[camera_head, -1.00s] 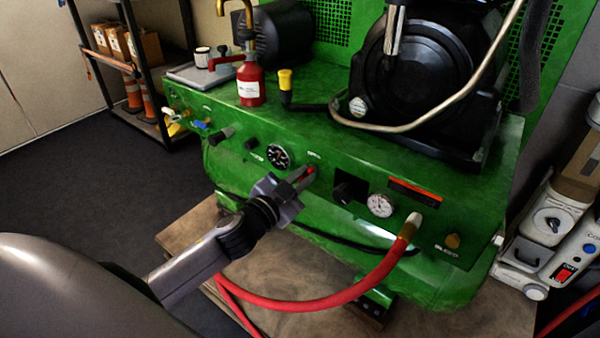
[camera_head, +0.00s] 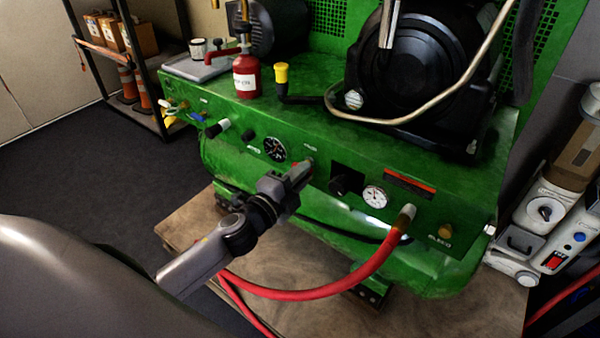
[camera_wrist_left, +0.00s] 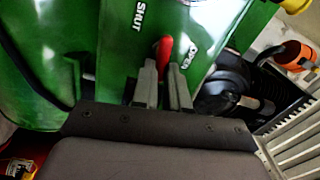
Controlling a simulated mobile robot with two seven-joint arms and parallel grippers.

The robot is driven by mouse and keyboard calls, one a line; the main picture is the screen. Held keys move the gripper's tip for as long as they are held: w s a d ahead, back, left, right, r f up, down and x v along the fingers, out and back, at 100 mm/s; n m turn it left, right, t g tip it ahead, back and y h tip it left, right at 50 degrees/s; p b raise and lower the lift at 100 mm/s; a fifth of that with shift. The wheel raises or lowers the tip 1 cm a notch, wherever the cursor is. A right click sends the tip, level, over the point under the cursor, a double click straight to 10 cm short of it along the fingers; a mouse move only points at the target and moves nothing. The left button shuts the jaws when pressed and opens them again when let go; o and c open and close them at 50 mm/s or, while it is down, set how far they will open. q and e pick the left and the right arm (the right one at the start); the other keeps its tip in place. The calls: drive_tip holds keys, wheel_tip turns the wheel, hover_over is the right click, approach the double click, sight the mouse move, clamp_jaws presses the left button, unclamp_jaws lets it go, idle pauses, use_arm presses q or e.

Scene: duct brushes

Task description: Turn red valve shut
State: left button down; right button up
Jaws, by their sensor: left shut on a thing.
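The red valve handle (camera_wrist_left: 164,52) shows in the left wrist view between the two grey fingers of my left gripper (camera_wrist_left: 163,82). It lies between the white words SHUT and OPEN on the green panel (camera_wrist_left: 115,45). In the head view my left gripper (camera_head: 301,172) reaches the front panel of the green machine, between the black-faced gauge and a black knob. It is shut on the red handle there, and only a small bit of red (camera_head: 295,164) shows beside the fingers. The valve's base is hidden. My right gripper is in neither view.
A black gauge (camera_head: 275,149), black knob (camera_head: 341,186) and white gauge (camera_head: 374,197) flank the valve. A red hose (camera_head: 330,291) hangs below it. A red bottle (camera_head: 246,77) stands on top of the machine. Dark floor is clear at left.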

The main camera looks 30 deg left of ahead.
use_arm(q)
drive_tip(key=shift+f+m, duration=0.1)
drive_tip(key=shift+m, duration=0.7)
drive_tip(key=c, duration=1.1)
unclamp_jaws()
drive_tip(key=shift+c, duration=0.2)
drive_tip(key=shift+s, duration=0.1)
drive_tip(key=s+a, duration=0.1)
drive_tip(key=s, duration=0.6)
drive_tip(key=shift+f, duration=0.1)
